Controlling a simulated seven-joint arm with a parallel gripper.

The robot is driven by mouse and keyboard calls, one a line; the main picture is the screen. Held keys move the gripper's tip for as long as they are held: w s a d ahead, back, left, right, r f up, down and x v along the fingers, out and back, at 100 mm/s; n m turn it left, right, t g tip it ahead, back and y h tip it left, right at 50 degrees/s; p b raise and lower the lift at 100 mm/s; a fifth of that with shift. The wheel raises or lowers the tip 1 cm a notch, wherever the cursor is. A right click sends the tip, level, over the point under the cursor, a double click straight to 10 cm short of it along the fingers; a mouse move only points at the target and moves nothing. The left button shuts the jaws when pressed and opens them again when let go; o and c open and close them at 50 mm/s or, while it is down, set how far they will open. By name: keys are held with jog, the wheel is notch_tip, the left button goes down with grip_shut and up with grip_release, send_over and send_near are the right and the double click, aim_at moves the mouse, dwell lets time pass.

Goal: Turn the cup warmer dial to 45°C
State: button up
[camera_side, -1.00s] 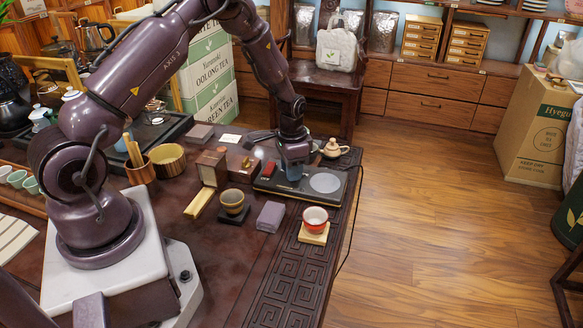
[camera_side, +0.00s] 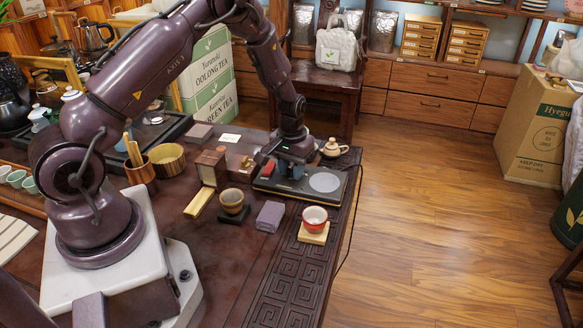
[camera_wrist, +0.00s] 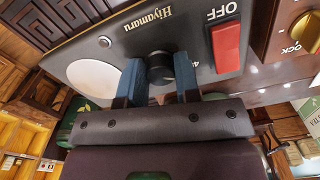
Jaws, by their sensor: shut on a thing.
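The cup warmer (camera_side: 285,187) is a flat dark panel with a round pale plate (camera_side: 325,182) and a red switch (camera_side: 268,168). In the wrist view it shows the name Hiyamaru, the red switch (camera_wrist: 226,47) beside the word OFF, and the pale plate (camera_wrist: 95,78). My gripper (camera_side: 289,172) is down over the panel between switch and plate. In the wrist view its two blue fingers (camera_wrist: 160,76) are shut on the black dial (camera_wrist: 159,62), one on each side. Only part of a "4" shows beside the right finger; the dial's pointer and the other marks are hidden.
A small teapot (camera_side: 333,147) stands behind the panel's right end. A wooden box with a gold knob (camera_wrist: 304,27) lies beyond the switch.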

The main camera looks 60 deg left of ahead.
aim_at(291, 170)
dwell(0.3)
jog(key=o, duration=0.9)
notch_tip(291, 170, up, 13)
jog(key=shift+r, duration=0.1)
